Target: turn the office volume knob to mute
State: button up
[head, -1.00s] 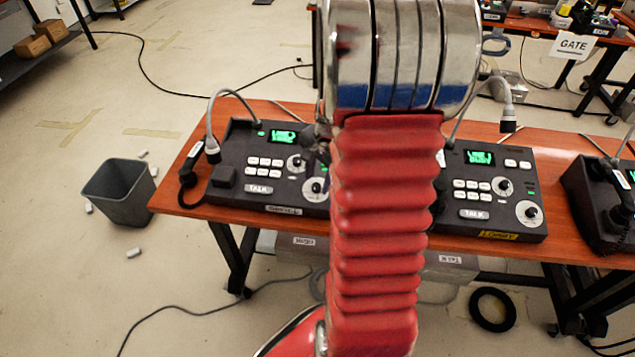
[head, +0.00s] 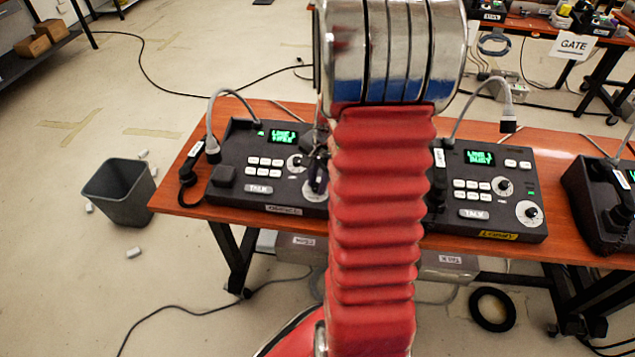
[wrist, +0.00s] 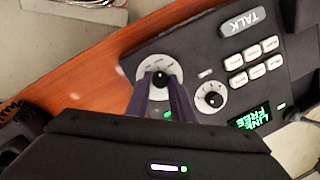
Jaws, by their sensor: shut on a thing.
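The left black paging phone (head: 235,180) stands on the orange table, with a lit green screen and a TALK key. Its label is too blurred to read in the head view. In the wrist view, my gripper (wrist: 159,84) reaches over the phone (wrist: 195,50), its two dark fingers closed on the black knob (wrist: 161,78) of the larger white dial. A smaller knob (wrist: 212,99) sits beside it, apart from the fingers. In the head view, my gripper (head: 318,172) is partly hidden by my red arm. Where the held knob points is unclear.
A second paging phone (head: 490,190) with a yellow label stands to the right, a third (head: 605,195) at the right edge. A grey bin (head: 118,192) stands on the floor.

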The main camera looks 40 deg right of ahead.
grip_shut()
jog(key=shift+n, duration=0.4)
jog(key=n, duration=0.3)
jog(key=shift+g, duration=0.4)
jog(key=n, duration=0.3)
jog(key=shift+w+n+g, duration=0.15)
jog(key=shift+n+g, duration=0.25)
jog(key=n+h, duration=0.1)
jog(key=n, duration=0.3)
jog(key=shift+a+g, duration=0.15)
jog(key=shift+g, duration=0.25)
jog(key=shift+a+n+h, duration=0.1)
jog(key=shift+n+h, duration=0.3)
jog(key=shift+n, duration=1.6)
